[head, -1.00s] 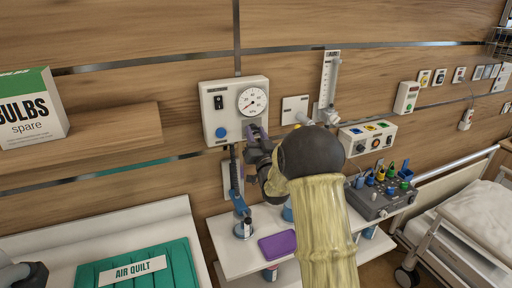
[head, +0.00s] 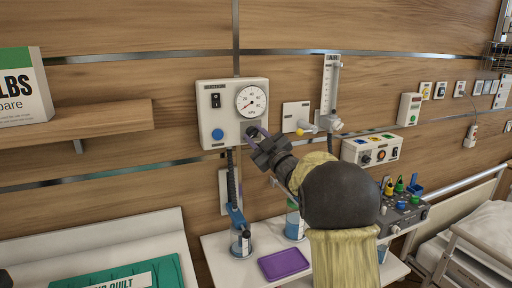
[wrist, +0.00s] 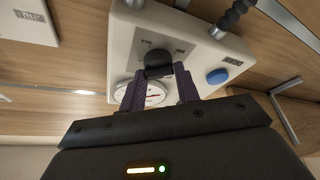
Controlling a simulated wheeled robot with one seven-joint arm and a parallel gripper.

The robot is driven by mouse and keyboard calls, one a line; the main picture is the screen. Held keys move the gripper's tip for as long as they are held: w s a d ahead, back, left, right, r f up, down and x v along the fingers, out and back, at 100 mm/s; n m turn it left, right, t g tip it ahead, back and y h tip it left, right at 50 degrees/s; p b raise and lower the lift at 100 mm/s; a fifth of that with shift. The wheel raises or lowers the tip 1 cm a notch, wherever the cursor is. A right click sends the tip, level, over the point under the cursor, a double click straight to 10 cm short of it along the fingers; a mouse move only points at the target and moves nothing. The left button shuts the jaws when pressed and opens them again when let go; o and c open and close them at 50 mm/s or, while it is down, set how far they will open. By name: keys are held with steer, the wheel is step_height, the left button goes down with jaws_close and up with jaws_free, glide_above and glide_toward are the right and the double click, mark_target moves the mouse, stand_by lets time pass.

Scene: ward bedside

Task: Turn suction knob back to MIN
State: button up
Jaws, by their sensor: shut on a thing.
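The suction unit (head: 210,117) is a pale wall box with a round gauge (head: 251,102), a black rocker switch (head: 216,101) and a blue button (head: 218,134). Its black suction knob (wrist: 158,64) is at the lower right of the box, mostly hidden by my gripper in the head view. My gripper (head: 256,133) reaches up to it from the right. In the wrist view, the purple fingers of my gripper (wrist: 167,75) are shut on the knob, one on each side. The gauge needle shows red; its exact reading is too small to tell.
A flowmeter (head: 328,92) and a yellow-tipped outlet (head: 301,129) are on the wall to the right. Below, a white shelf (head: 230,270) holds jars and a purple tray (head: 284,264). A hose (head: 232,180) hangs under the suction unit.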

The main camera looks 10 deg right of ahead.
steer(key=shift+f+n+g+y+b, duration=0.1)
steer(key=shift+n+g+y+b, duration=0.4)
steer(key=shift+n, duration=1)
steer(key=o, duration=1)
steer(key=shift+c, duration=0.2)
steer(key=shift+s, duration=0.1)
steer(key=b+v, duration=0.3)
steer(key=v, duration=1.4)
steer(key=shift+d+r, duration=0.2)
